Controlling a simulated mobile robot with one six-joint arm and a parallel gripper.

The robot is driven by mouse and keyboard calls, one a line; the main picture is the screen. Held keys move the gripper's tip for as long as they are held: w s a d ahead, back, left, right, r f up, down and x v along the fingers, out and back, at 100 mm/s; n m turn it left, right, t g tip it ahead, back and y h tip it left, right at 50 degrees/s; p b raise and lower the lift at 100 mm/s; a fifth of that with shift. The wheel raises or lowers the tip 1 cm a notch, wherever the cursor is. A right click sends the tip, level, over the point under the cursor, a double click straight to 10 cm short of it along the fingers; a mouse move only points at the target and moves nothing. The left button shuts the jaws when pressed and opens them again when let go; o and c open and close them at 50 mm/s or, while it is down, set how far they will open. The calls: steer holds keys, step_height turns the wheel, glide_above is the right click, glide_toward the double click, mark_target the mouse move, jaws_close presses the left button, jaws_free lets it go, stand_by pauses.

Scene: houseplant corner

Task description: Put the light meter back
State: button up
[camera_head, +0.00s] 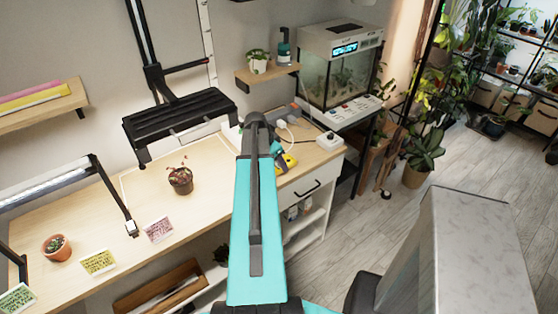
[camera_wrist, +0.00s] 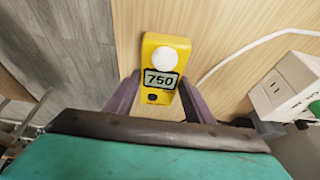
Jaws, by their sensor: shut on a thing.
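The light meter (camera_wrist: 164,58) is a yellow handheld block with a white dome and a display reading 750. In the wrist view it lies between the two fingers of my gripper (camera_wrist: 158,98), which is shut on its sides. Behind it is the pale wooden worktop; I cannot tell whether the meter touches the wood. In the head view a yellow part of the meter (camera_head: 289,161) shows at the right end of the bench, beside my teal arm. The arm hides most of my gripper there.
A white socket block (camera_wrist: 290,88) and a white cable lie right of the meter in the wrist view. On the bench (camera_head: 210,205) stand a reddish potted plant (camera_head: 180,180), a small succulent (camera_head: 56,246) and note cards. A glass terrarium (camera_head: 340,72) stands behind.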

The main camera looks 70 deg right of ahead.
steer(key=shift+f, duration=0.2)
steer(key=o, duration=1.3)
steer(key=shift+c, duration=0.2)
steer(key=shift+r, duration=0.2)
steer(key=shift+b+v, duration=1.1)
steer(key=shift+v, duration=2.6)
